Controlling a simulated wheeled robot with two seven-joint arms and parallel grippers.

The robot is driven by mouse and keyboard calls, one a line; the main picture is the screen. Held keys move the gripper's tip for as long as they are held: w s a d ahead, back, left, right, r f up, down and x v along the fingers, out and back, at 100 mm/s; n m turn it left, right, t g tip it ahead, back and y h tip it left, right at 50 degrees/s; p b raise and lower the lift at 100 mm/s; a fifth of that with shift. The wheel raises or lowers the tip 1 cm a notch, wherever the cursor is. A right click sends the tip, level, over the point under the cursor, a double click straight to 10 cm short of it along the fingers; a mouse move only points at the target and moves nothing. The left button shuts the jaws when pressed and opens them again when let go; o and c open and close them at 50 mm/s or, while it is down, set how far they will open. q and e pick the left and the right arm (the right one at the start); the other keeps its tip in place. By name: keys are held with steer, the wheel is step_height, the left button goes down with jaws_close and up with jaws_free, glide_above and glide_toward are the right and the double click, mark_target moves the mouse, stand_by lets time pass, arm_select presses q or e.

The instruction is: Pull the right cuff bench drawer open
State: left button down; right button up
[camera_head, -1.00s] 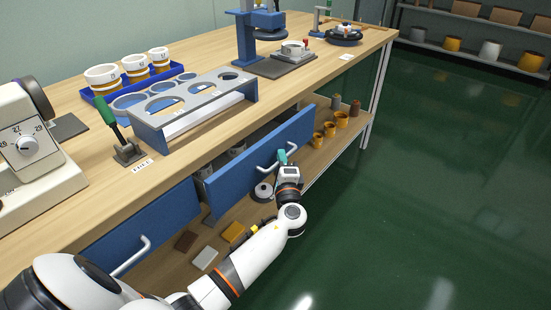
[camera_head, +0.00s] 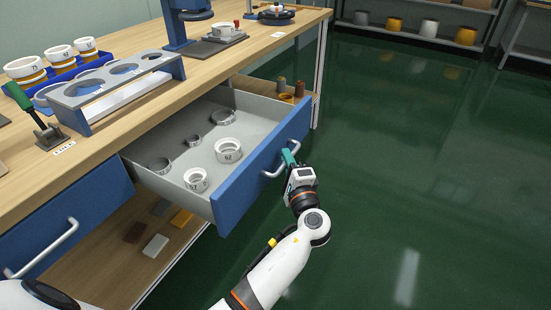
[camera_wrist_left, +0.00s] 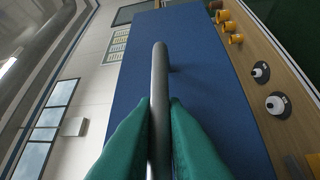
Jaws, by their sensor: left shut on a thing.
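The right drawer (camera_head: 240,192) has a blue front and a grey inside, and it stands far out from the bench. Its silver handle (camera_head: 272,173) is a bar on the blue front. My left gripper (camera_head: 288,157) has teal fingers and is shut on this handle. In the left wrist view the handle bar (camera_wrist_left: 159,100) runs between the two teal fingertips (camera_wrist_left: 159,115). Inside the drawer lie white cuffs marked with numbers (camera_head: 229,150) and several grey rings (camera_head: 222,117). My right gripper is not in view.
The left drawer (camera_head: 70,220) is shut. The wooden benchtop (camera_head: 150,105) carries a grey rack with holes (camera_head: 115,75), a blue tray of cups (camera_head: 65,68) and a blue press (camera_head: 185,20). Blocks lie on the lower shelf (camera_head: 135,262). Green floor (camera_head: 430,170) at right is clear.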

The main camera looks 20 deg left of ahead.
arm_select(q)
steer(key=shift+s+d+f, duration=0.1)
steer(key=shift+d, duration=0.6)
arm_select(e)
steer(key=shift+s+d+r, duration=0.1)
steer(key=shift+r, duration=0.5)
arm_select(q)
steer(key=c, duration=1.5)
jaws_free()
steer(key=shift+v, duration=5.95)
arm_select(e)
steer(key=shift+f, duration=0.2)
